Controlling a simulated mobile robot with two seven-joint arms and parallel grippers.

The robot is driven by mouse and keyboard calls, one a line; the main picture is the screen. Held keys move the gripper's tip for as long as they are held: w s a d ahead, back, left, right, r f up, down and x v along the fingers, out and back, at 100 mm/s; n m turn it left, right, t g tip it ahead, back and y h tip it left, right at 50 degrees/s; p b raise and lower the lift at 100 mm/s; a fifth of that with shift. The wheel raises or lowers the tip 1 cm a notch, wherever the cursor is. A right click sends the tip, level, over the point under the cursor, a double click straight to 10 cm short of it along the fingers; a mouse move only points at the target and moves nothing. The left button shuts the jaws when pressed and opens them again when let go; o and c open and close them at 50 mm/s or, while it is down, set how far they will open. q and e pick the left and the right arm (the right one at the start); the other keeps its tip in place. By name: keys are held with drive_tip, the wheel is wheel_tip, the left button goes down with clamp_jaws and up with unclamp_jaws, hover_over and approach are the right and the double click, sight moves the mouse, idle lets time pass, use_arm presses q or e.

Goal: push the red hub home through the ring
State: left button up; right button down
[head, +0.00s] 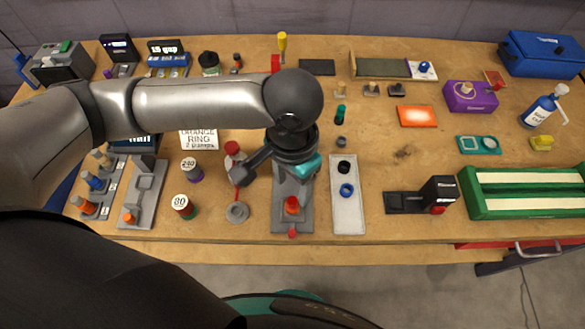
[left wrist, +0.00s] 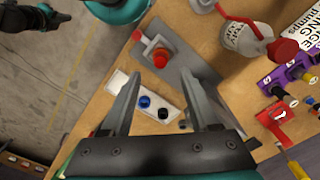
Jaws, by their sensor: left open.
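The red hub (head: 291,205) stands on a grey slot track (head: 292,221) near the front edge of the bench; a smaller red piece is at the track's front end. In the left wrist view the red hub (left wrist: 160,58) sits on the grey plate (left wrist: 182,62), beyond my fingertips. My left gripper (head: 278,170) hangs over the rear part of the track and hides it. In the left wrist view its two fingers (left wrist: 162,76) are spread, with nothing between them. I cannot tell for sure which part is the ring.
A pale tray (head: 348,218) with a black and a blue ring lies right of the track. A black block fixture (head: 438,190) stands farther right. Bench is clear between tray and fixture.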

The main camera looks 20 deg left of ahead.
sight(293, 200)
use_arm(q)
wheel_tip(293, 200, down, 7)
drive_tip(key=shift+f+b, duration=0.15)
drive_tip(key=shift+b, duration=0.7)
use_arm(e)
drive_tip(key=shift+w+a+f, duration=0.15)
drive_tip(key=shift+w+f, duration=0.65)
drive_tip(key=shift+f, duration=0.2)
use_arm(q)
drive_tip(key=shift+c, duration=0.3)
clamp_jaws()
drive_tip(key=shift+o, duration=0.3)
unclamp_jaws()
use_arm(e)
drive_tip(key=shift+s, duration=0.2)
use_arm(q)
wheel_tip(293, 200, up, 15)
drive_tip(key=p, duration=0.4)
use_arm(e)
wheel_tip(293, 200, up, 4)
drive_tip(key=shift+r, duration=0.15)
